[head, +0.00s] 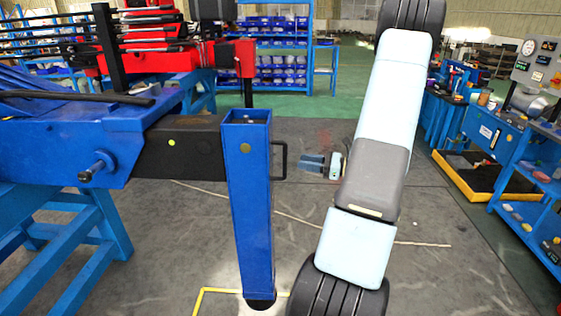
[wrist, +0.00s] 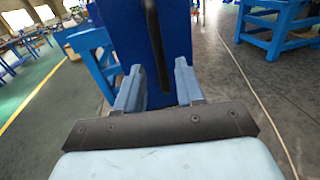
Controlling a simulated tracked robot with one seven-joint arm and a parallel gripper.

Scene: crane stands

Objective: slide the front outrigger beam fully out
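The front outrigger beam (head: 180,148) is a dark bar that sticks out of the blue housing (head: 85,135) at left. A blue upright leg (head: 250,200) stands at its outer end, with a black loop handle (head: 283,160) on its right side. My gripper (head: 302,162) is just right of the handle and points left at it. In the wrist view, the fingers (wrist: 158,72) are apart, and the black handle bar (wrist: 156,40) shows between them in front of the blue leg (wrist: 120,30). I see no grip on the handle. A pin with a knob (head: 97,167) sticks out of the housing.
A workbench (head: 485,130) and a yellow-edged tray (head: 475,172) stand at right. A blue shelf (head: 285,60) with bins and red machinery (head: 165,55) are behind. Yellow floor marking (head: 215,290) lies around the leg's foot. The floor right of the leg is mostly clear.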

